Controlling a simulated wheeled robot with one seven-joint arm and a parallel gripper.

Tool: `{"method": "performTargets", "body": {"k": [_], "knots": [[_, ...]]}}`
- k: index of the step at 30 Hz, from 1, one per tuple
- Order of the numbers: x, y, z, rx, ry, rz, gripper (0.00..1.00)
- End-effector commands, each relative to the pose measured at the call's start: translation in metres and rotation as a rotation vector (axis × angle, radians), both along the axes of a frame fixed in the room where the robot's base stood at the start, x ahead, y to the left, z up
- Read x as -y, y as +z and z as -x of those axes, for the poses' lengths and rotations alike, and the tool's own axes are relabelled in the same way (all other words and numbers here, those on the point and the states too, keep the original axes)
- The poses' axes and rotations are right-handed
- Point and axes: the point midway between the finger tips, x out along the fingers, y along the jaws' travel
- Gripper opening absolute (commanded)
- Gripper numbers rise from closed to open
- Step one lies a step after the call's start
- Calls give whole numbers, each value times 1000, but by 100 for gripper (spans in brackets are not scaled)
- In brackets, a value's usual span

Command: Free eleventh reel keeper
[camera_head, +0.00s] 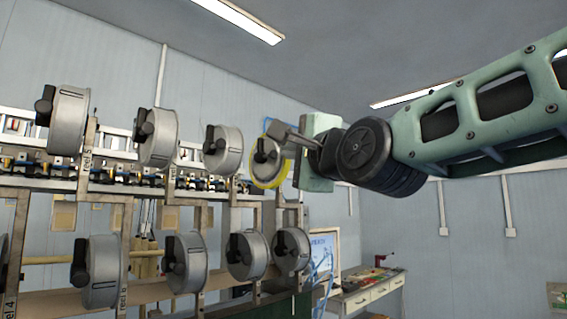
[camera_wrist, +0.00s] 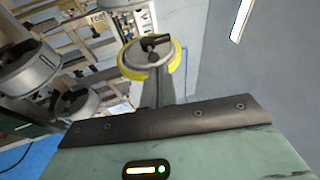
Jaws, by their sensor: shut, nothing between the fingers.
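A grey reel with a yellow rim (camera_head: 264,174) hangs at the right end of the upper row. Its black keeper (camera_head: 262,152) sits on the reel's face. In the wrist view the yellow-rimmed reel (camera_wrist: 132,68) is at top centre, with the dark keeper (camera_wrist: 152,43) lying across its face. My gripper (camera_head: 276,132) is shut and empty, its tips close to the reel's face and keeper. I cannot tell whether they touch. In the wrist view my gripper (camera_wrist: 155,82) partly covers the reel's lower part. No number is readable on this reel.
Other grey reels with black keepers hang to the left (camera_head: 222,150) and in a lower row (camera_head: 250,256). A rack rail (camera_head: 60,172) runs behind them. A bench with drawers (camera_head: 365,295) and a monitor (camera_head: 324,248) stand at lower right.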

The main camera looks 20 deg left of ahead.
Motion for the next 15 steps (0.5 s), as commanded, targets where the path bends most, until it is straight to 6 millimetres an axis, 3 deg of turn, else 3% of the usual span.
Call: {"method": "performTargets", "body": {"k": [15], "knots": [[33, -4, 23, 1, 0, -1, 0]]}}
